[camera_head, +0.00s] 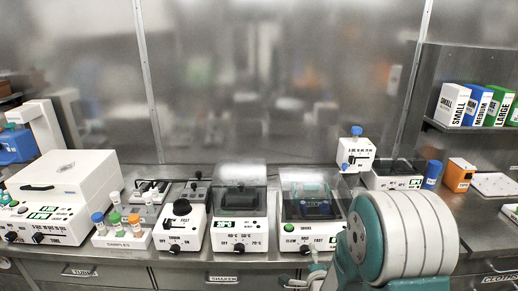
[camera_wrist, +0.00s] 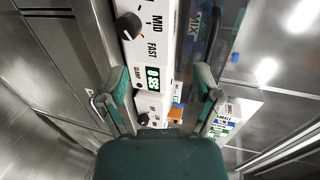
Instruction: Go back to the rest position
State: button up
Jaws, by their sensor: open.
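My gripper (camera_wrist: 160,84) shows in the wrist view with its two teal fingers spread apart and nothing held between them. Beyond the fingers is the white front of a bench device (camera_wrist: 153,50) with a black knob, the words MID and FAST, and a green display. My white and teal arm covers the lower right of the head view, in front of the bench. I cannot make out the fingers clearly in the head view.
The steel bench carries a shaker with a clear lid (camera_head: 311,240), another lidded device (camera_head: 240,235), a sample rack (camera_head: 122,238) with coloured caps, and a large white machine (camera_head: 65,195). A shelf (camera_head: 470,128) holds boxes at right. Drawers line the bench front.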

notch_tip(320, 180, up, 8)
jog(key=s+n+g, duration=0.3)
jog(key=n, duration=0.2)
jog(key=s+r+n+g, duration=0.2)
jog(key=s+r+n, duration=0.1)
jog(key=s, duration=0.5)
jog(key=s+r+n+g, duration=0.2)
jog(key=s+r+n, duration=0.2)
jog(key=s, duration=0.4)
jog(key=s+r+n+g, duration=0.2)
jog(key=s+r+n, duration=0.2)
jog(key=s, duration=0.4)
jog(key=shift+s+n, duration=0.25)
jog(key=shift+n, duration=0.55)
dwell(1.0)
